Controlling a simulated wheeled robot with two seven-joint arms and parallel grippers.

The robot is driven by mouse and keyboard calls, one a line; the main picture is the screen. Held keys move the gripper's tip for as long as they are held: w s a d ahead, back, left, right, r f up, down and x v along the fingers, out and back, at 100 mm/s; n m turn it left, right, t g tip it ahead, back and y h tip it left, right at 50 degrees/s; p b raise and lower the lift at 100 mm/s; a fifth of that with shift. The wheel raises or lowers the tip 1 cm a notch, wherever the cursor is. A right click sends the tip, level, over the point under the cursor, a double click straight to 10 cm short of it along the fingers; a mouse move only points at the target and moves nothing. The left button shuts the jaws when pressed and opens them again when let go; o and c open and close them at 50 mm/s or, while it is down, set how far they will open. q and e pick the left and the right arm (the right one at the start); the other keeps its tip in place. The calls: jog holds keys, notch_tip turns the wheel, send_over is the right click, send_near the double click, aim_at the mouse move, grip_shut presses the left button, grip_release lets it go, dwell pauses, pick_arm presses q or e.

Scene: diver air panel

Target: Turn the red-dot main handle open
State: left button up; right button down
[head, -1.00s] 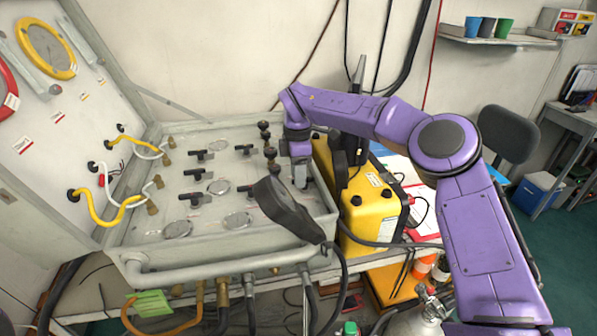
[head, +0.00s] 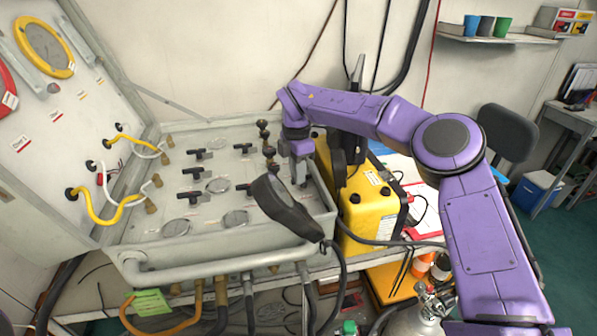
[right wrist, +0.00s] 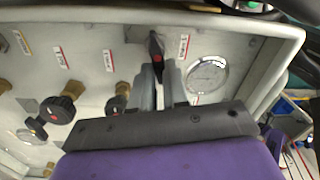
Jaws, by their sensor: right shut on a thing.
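The black main handle with a red dot (right wrist: 156,48) stands on the pale panel in the right wrist view, near a round gauge. It lies lengthwise up and down in that picture. My right gripper (right wrist: 160,82) has its two grey fingers on either side of the handle's near end and is shut on it. In the head view my right gripper (head: 300,181) reaches down at the right side of the panel box (head: 150,232); the handle is hidden there. My left gripper is in neither view.
Other black handles (head: 192,172) and gauges sit across the panel. A dark paddle-shaped object (head: 283,208) on a cable lies over the front right corner. A yellow case (head: 368,212) stands close on the right. Black knobs (right wrist: 58,108) are left of the fingers.

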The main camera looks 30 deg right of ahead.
jog(key=n, duration=0.2)
jog(key=s+n, duration=0.1)
jog(key=shift+a+f+n, duration=0.1)
jog(key=shift+f+n, duration=0.15)
jog(key=shift+n, duration=0.15)
jog(key=n, duration=0.2)
jog(key=shift+s+n, duration=0.15)
jog(key=shift+n, duration=0.25)
jog(key=n, duration=0.1)
jog(key=n+p, duration=0.1)
jog(key=n, duration=0.1)
jog(key=shift+s+d, duration=0.2)
jog(key=shift+d, duration=0.05)
jog(key=shift+s+d+n+h+p, duration=0.15)
jog(key=shift+n+p, duration=0.25)
jog(key=shift+n, duration=0.7)
jog(key=shift+d+n+h+p, duration=0.15)
jog(key=shift+n+p, duration=0.25)
jog(key=shift+n, duration=0.7)
jog(key=c, duration=1.1)
grip_release()
jog(key=shift+r, duration=0.1)
